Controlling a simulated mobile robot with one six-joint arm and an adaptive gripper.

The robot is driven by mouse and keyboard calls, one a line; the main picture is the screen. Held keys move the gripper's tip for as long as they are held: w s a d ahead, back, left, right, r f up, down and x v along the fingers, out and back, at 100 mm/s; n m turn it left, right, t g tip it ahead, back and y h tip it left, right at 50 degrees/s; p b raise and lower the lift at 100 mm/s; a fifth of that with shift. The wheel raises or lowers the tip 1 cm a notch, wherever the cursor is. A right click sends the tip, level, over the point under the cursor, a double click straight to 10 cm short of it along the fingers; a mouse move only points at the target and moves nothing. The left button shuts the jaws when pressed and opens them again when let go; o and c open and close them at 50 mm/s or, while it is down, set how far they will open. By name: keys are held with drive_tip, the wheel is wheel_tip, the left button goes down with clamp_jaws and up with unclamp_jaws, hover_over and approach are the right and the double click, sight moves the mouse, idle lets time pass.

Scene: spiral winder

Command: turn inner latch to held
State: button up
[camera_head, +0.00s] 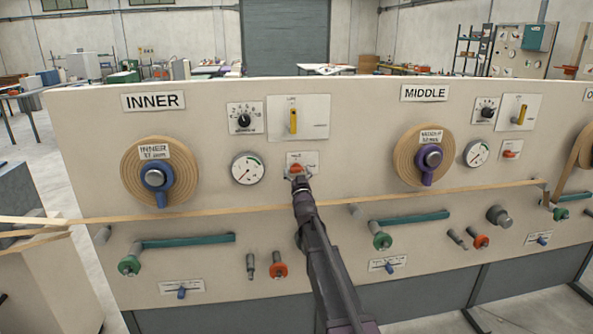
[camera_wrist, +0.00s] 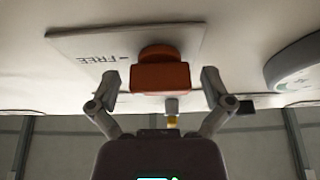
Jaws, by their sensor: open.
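The inner latch is an orange-red knob (camera_head: 296,168) on a small white plate (camera_head: 311,158) in the INNER section, right of the pressure gauge. In the wrist view the orange knob (camera_wrist: 161,76) sits between my two fingers, on the plate (camera_wrist: 75,45), where the word FREE shows upside down. My gripper (camera_wrist: 160,84) is open, one finger on each side of the knob with a gap on both sides. In the head view my gripper (camera_head: 299,184) is in front of the latch and partly covers it.
A dial gauge (camera_head: 248,168) is left of the latch, and a yellow lever (camera_head: 293,121) is above it. A tan strip (camera_head: 230,213) runs across the panel below. Green-handled bars (camera_head: 190,241) and an orange knob (camera_head: 279,270) stick out lower down.

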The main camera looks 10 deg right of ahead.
drive_tip(key=c, duration=1.1)
drive_tip(key=shift+o, duration=0.2)
drive_tip(key=shift+n+y, duration=0.4)
drive_tip(key=shift+n, duration=0.3)
drive_tip(key=n+y, duration=0.1)
drive_tip(key=n, duration=0.1)
drive_tip(key=n+y, duration=0.1)
drive_tip(key=n, duration=0.2)
drive_tip(key=shift+r+y+p, duration=0.1)
drive_tip(key=shift+y+p, duration=0.2)
drive_tip(key=shift+p, duration=0.1)
drive_tip(key=n+g+y+p, duration=0.1)
drive_tip(key=n, duration=0.2)
drive_tip(key=n+g+y, duration=0.1)
drive_tip(key=n, duration=0.2)
drive_tip(key=shift+w+r+n+y+p, duration=0.1)
drive_tip(key=shift+n+y+p, duration=0.3)
drive_tip(key=n+g+p, duration=0.1)
drive_tip(key=n, duration=0.2)
drive_tip(key=n+g+y+p, duration=0.1)
drive_tip(key=n+p, duration=0.1)
drive_tip(key=n, duration=0.1)
drive_tip(key=shift+g, duration=0.3)
drive_tip(key=shift+n+g+p, duration=0.6)
drive_tip(key=shift+n+p, duration=0.2)
drive_tip(key=shift+n, duration=0.8)
drive_tip(key=shift+f, duration=0.2)
